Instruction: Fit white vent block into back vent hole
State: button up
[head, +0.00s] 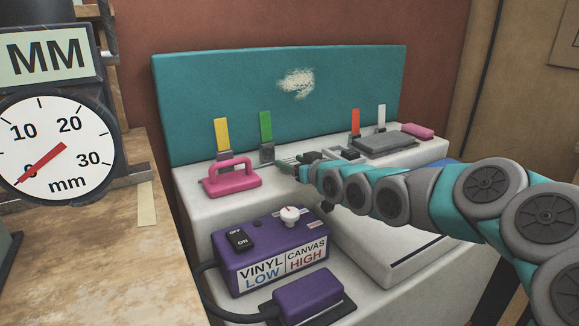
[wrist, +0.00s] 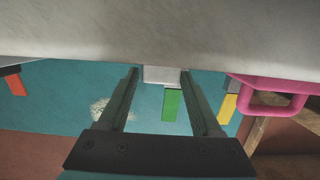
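My gripper (head: 288,162) reaches in from the right in the head view, low over the back of the white machine top, near the green tab (head: 266,126). In the wrist view its two fingers (wrist: 160,73) stand apart. A small pale block (wrist: 163,74), which looks like the white vent block, shows between the fingertips and fills most of the gap. I cannot tell whether both fingers touch it. In the head view I cannot make the block out. The green tab stands just behind the block in the wrist view. No vent hole is clearly visible.
A pink handle (head: 231,180) and yellow tab (head: 222,134) stand left of my gripper. Red (head: 355,122) and white (head: 382,117) tabs, a grey slab (head: 383,144) and a pink block (head: 417,131) are to the right. A teal panel (head: 230,90) rises behind; a purple control box (head: 265,245) stands in front.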

grip_shut()
dwell(0.3)
jog(key=shift+r, duration=0.1)
